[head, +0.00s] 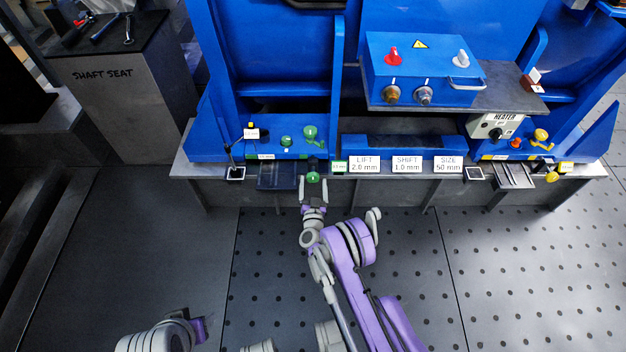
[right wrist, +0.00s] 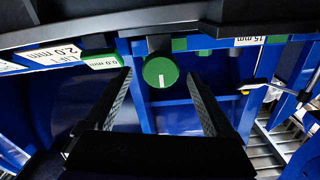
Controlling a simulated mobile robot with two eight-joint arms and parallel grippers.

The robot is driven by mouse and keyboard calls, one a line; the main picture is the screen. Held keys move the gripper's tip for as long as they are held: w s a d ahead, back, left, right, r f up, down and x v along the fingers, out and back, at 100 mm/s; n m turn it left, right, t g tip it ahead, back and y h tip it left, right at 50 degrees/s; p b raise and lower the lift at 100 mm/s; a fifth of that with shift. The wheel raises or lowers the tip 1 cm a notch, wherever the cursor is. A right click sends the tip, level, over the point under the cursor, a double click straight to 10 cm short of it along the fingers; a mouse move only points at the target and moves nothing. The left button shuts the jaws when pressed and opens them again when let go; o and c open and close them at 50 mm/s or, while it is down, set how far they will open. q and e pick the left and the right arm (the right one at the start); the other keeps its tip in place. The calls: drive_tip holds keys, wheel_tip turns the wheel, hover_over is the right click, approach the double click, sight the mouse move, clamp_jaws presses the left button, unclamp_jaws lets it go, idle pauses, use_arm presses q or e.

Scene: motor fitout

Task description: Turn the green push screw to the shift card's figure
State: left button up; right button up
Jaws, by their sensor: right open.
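The green push screw (head: 313,177) is a round green knob at the front edge of the blue machine. In the right wrist view its face (right wrist: 160,72) shows a white line running roughly up and down. A small readout beside it (right wrist: 103,62) reads 0.0 mm. The shift card (head: 407,163) reads SHIFT 1.0 mm. My right gripper (head: 313,187) is open, its fingers one on each side of the knob with gaps visible; it also shows in the right wrist view (right wrist: 160,88). Contact is not visible.
A lift card (head: 364,164) reads 2.0 mm and a size card (head: 447,163) reads 50 mm. Other green knobs (head: 309,132) stand behind on the blue base. A heater box (head: 495,126) and yellow knobs (head: 541,135) are at right. The floor in front is clear.

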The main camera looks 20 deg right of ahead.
drive_tip(key=shift+x, duration=1.3)
drive_tip(key=c, duration=1.4)
